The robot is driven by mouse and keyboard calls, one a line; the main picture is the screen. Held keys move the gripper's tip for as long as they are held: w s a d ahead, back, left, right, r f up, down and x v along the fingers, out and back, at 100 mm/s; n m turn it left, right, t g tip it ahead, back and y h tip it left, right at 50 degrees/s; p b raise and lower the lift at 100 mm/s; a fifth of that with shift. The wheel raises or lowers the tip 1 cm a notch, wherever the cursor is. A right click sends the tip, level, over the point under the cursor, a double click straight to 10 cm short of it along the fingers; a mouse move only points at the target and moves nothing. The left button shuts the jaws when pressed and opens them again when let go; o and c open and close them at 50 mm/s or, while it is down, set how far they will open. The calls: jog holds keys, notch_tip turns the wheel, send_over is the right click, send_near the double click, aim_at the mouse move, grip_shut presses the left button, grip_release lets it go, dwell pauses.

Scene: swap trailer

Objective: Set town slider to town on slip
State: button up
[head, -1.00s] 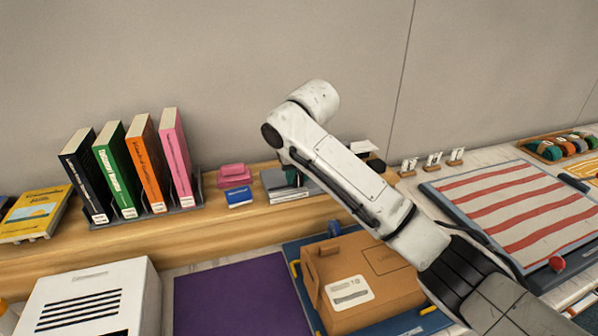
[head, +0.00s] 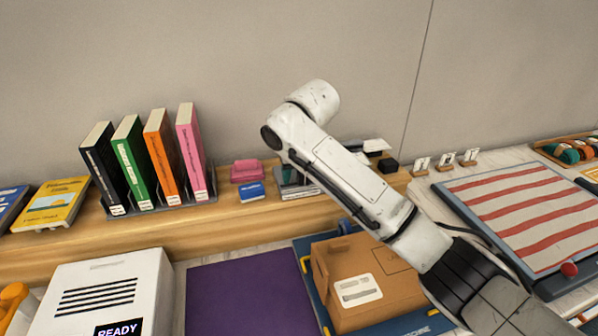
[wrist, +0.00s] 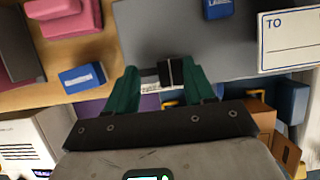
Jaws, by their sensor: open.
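In the wrist view, my gripper (wrist: 166,80) is open, with its two green fingers apart. A small black slider with a white line (wrist: 170,71) shows between the fingertips, at the near edge of a grey plate (wrist: 185,35). I cannot tell whether the fingers touch it. A white slip marked "TO" (wrist: 290,40) with a blue border lies at the right, beyond the plate. In the head view, the grey plate (head: 297,190) sits on the wooden shelf, partly hidden by my arm, and my gripper is mostly hidden there. The town markings cannot be read.
Pink blocks (head: 247,171) and a blue block (head: 251,191) lie left of the plate. Several upright books (head: 160,160) stand farther left. A brown parcel (head: 335,265) and a purple mat (head: 240,300) lie below the shelf. A black block (head: 387,166) sits to the right.

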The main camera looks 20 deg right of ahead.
jog(key=v, duration=1)
jog(key=shift+s+r, duration=0.2)
jog(key=shift+r, duration=0.15)
